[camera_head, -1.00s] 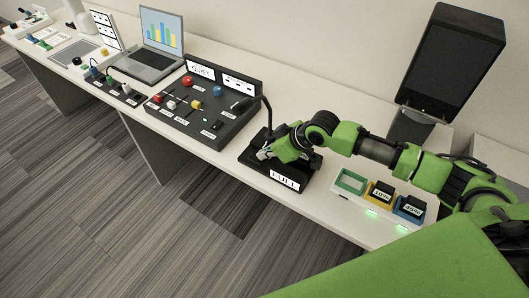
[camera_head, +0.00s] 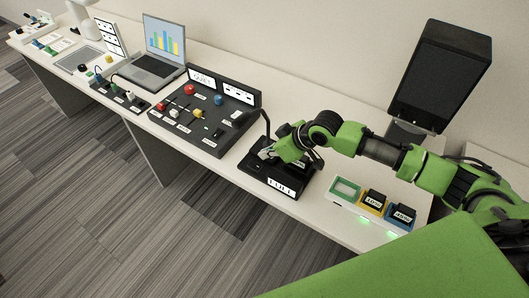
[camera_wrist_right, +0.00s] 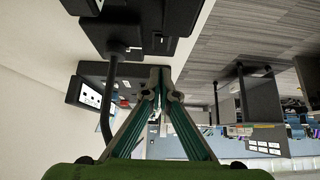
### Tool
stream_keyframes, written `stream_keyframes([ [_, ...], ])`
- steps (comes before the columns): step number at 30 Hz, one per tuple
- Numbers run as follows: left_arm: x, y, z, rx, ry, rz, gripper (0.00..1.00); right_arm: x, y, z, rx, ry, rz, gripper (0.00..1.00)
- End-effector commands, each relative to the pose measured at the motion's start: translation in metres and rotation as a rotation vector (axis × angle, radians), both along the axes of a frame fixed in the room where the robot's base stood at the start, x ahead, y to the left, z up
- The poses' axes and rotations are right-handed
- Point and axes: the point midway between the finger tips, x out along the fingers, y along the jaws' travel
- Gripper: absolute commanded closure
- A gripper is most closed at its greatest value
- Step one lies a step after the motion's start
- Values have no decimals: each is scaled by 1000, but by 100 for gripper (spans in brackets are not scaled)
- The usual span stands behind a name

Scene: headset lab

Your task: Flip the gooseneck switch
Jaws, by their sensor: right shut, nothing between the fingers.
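The gooseneck unit (camera_head: 262,180) is a black box on the table with a white label reading FULL on its front. Its thin dark gooseneck (camera_head: 264,122) rises from the box and bends left at the top. My right gripper (camera_head: 265,154) is over the box, close beside the foot of the gooseneck, shut and empty. The gripper and arm hide part of the box top, and I cannot make out the switch. In the right wrist view the fingertips (camera_wrist_right: 163,88) meet, and a dark curved stem (camera_wrist_right: 105,115) passes left of them. My left gripper is out of view.
A black control panel (camera_head: 207,118) with coloured knobs stands left of the unit. A row of green, yellow and blue holders (camera_head: 345,188) sits to its right. A tall black speaker (camera_head: 441,75) stands behind my arm. A laptop (camera_head: 158,68) is farther left.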

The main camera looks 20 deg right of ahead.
Motion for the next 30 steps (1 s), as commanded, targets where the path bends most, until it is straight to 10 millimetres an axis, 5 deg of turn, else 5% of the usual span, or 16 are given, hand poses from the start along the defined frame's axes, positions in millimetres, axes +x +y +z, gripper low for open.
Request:
stream_keyframes([
  [12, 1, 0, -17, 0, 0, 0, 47, -47, -38, 40, -5, 1, -1, 100],
  [30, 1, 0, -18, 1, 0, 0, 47, -55, -43, 50, -2, 2, -1, 100],
])
